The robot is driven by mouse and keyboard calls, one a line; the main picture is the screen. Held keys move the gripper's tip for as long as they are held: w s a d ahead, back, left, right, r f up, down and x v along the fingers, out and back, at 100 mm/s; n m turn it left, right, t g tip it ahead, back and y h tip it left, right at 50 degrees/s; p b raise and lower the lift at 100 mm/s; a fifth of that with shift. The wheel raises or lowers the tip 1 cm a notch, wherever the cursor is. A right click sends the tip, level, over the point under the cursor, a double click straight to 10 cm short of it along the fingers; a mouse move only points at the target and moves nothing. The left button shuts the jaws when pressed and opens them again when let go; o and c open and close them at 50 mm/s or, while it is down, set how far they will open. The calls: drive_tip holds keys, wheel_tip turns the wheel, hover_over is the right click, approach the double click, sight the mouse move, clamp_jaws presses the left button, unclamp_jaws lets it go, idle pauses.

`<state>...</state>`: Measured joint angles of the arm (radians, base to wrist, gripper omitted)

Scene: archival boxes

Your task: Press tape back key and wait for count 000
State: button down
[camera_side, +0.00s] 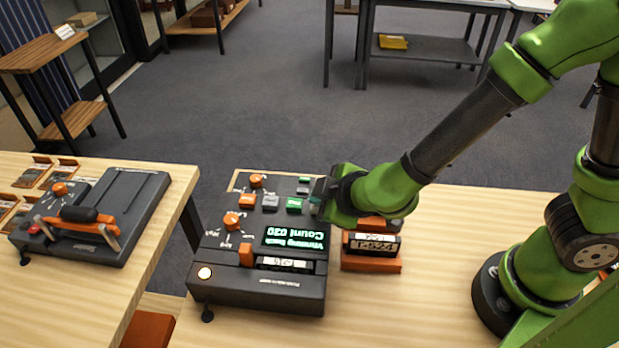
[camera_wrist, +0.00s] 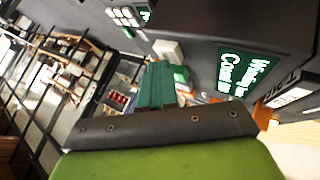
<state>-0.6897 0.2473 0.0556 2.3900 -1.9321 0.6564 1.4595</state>
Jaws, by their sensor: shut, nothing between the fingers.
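The dark tape machine (camera_side: 226,285) stands on the pale wooden table. Its green-lit display (camera_side: 295,237) appears upside down and reads "Winding Back" and "Count 030"; part of it also shows in the wrist view (camera_wrist: 243,75). Along its far part are an orange key (camera_side: 246,201), a grey key (camera_side: 270,202) and a green key (camera_side: 294,205). Which one is the tape back key I cannot read. My gripper (camera_side: 318,191) is shut and empty at the machine's right far edge, close to the green key. In the wrist view its teal fingers (camera_wrist: 157,86) are beside the keys; contact is unclear.
A labelled orange-and-black cartridge (camera_side: 371,250) stands right of the machine, partly under my wrist. Orange knobs (camera_side: 232,221) and a lit round button (camera_side: 205,272) are on the machine. Another dark device with an orange handle (camera_side: 78,228) is on the left table. The front right tabletop is clear.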

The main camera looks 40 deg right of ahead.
drive_tip(key=shift+r, duration=0.85)
drive_tip(key=shift+r, duration=0.1)
wheel_tip(320, 180, up, 5)
drive_tip(key=shift+f, duration=0.1)
idle(1.9)
drive_tip(key=shift+d, duration=0.1)
drive_tip(key=s+d+r+m+g+y, duration=0.1)
drive_tip(key=s+d+r+m, duration=0.3)
drive_tip(key=s+d+m, duration=0.1)
drive_tip(key=s+d+r+m+g+y, duration=0.1)
drive_tip(key=s+d+r+m, duration=0.4)
drive_tip(key=d, duration=0.4)
drive_tip(key=shift+s+d+r+m, duration=0.25)
drive_tip(key=shift+s+m, duration=0.3)
drive_tip(key=shift+m, duration=0.65)
